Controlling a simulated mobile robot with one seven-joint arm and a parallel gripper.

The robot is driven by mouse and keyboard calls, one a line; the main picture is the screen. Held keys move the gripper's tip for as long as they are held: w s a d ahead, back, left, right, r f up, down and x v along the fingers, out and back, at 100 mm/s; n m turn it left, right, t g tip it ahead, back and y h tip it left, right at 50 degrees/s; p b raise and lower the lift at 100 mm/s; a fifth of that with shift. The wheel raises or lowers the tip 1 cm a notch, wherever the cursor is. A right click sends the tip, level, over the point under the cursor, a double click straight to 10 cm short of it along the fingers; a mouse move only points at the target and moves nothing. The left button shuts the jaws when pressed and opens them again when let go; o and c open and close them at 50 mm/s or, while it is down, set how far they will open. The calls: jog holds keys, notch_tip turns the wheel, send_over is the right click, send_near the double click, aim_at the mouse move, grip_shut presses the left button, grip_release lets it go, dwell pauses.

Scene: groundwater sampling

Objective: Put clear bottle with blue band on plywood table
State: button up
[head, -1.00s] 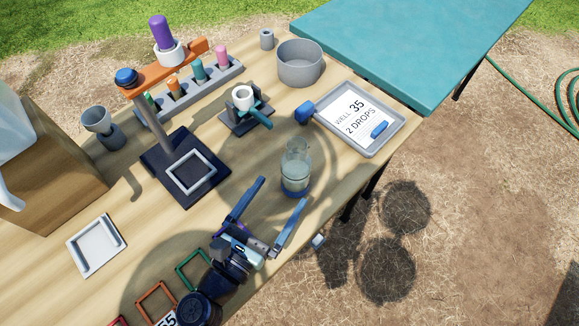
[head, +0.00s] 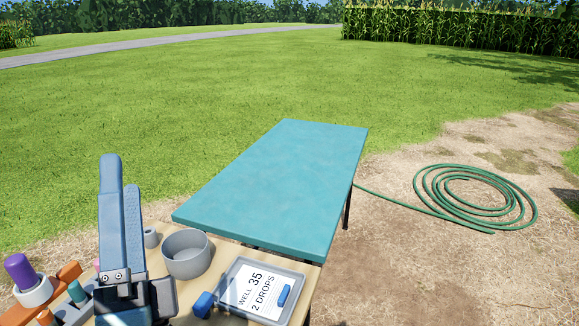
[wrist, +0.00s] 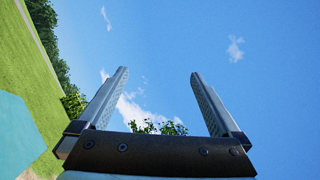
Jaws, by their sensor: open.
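The clear bottle with the blue band does not show in either current view. Only the far end of the plywood table (head: 222,256) shows, at the lower left of the head view. My gripper (head: 121,170) is raised, fingers pointing up, in front of the table's far left part. In the wrist view my gripper (wrist: 160,73) is open, with only sky and some treetops between its fingers. It holds nothing.
A teal table (head: 285,180) beyond is bare. A green hose (head: 425,185) lies coiled on the ground.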

jog(key=s+d+r+n+t+h, duration=0.1)
jog(key=s+d+r+n+h, duration=0.1)
jog(key=d+r+n+h, duration=0.2)
jog(key=s+d+r+n+t+h, duration=0.1)
jog(key=s+d+r+n+h, duration=0.1)
jog(key=d+r+n, duration=0.9)
notch_tip(320, 180, up, 5)
jog(key=shift+s+d+f+n+h, duration=0.1)
jog(key=shift+s+d+n+h, duration=0.25)
jog(key=shift+d+h, duration=0.55)
